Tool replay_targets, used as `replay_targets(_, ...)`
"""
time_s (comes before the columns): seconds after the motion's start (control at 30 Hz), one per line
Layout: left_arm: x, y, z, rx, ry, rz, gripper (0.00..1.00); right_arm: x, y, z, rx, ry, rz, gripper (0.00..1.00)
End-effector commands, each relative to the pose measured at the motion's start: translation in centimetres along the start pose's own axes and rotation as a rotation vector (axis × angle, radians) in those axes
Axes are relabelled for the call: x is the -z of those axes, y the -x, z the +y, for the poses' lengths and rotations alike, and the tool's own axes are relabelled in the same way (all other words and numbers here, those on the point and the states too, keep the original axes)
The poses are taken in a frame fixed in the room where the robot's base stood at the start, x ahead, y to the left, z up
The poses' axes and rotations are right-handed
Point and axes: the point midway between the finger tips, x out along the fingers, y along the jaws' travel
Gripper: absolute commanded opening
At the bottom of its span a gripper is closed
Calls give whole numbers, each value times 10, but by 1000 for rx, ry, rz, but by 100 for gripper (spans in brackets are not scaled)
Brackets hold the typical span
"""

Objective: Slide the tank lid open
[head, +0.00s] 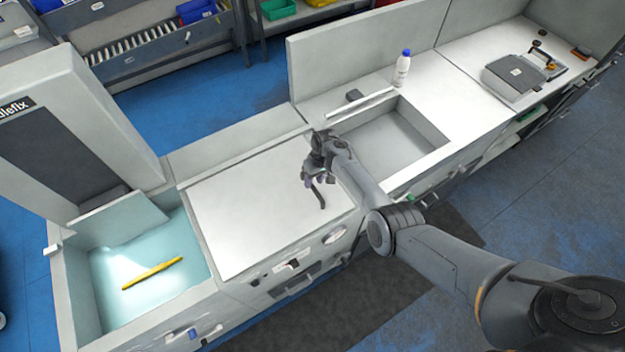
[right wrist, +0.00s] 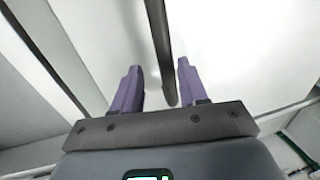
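The tank lid seems to be the flat white panel (head: 245,215) in the middle of the counter, with a dark bar handle (head: 319,198) near its right end. What lies under the panel is hidden. My right gripper (head: 309,181) is over that end of the panel, beside the handle. In the right wrist view its two purple fingers (right wrist: 158,85) are apart, and a dark bar (right wrist: 162,50) runs between them. There is a gap to the left finger; the bar is close to the right one, and contact cannot be told. My left gripper is not in view.
Left of the panel is an open basin (head: 85,290) with pale teal contents and a yellow stick (head: 152,273). Right of it is an empty grey basin (head: 385,150). A white bottle with a blue cap (head: 402,72) and a grey device (head: 515,77) stand farther right.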

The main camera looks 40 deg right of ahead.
Motion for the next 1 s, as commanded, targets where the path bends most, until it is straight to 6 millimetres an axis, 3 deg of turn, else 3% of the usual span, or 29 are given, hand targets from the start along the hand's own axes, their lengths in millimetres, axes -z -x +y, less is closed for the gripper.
replay_targets(0.43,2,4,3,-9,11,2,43,1,10,-3,3,3,1,44)
replay_targets(1.0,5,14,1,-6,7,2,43,1,95,-2,2,2,1,44)
